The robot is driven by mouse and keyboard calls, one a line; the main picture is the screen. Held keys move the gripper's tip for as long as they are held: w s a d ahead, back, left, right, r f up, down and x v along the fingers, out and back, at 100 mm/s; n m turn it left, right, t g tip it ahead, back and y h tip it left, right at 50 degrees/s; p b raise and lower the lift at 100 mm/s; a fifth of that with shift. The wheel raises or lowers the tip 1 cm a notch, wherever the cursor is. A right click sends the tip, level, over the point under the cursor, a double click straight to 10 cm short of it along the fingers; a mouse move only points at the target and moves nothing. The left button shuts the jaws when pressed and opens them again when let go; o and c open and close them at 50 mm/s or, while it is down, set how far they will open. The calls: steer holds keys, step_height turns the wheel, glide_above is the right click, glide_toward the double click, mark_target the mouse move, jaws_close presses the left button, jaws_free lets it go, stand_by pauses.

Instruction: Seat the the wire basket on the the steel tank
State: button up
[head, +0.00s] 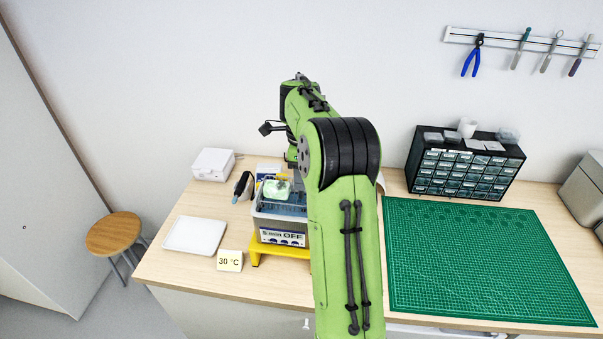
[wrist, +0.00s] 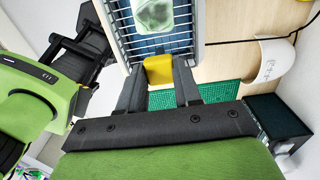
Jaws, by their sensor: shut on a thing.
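The steel tank (head: 262,222) is a grey box with an "OFF" label, standing on a yellow stand left of my arm. The wire basket (wrist: 122,32) holds a pale green piece (wrist: 155,14), which also shows in the head view (head: 276,188). The basket appears over or within the tank's top opening; my arm hides its right side, and I cannot tell whether it rests there. In the wrist view, my gripper (wrist: 159,76) is shut on the basket's yellow grip (wrist: 158,68). In the head view the fingers are hidden behind my arm.
A white tray (head: 194,235), a "30 °C" card (head: 230,261) and a white box (head: 213,164) lie left of the tank. A green cutting mat (head: 480,260) and a drawer cabinet (head: 466,165) are on the right. The mat is clear.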

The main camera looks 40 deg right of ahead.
mark_target(302, 198)
steer(key=shift+f+b, duration=3.25)
steer(key=shift+f, duration=0.75)
steer(key=o, duration=1.1)
step_height(302, 198, up, 16)
steer(key=p, duration=0.5)
steer(key=shift+s+p, duration=0.1)
steer(key=shift+p, duration=0.25)
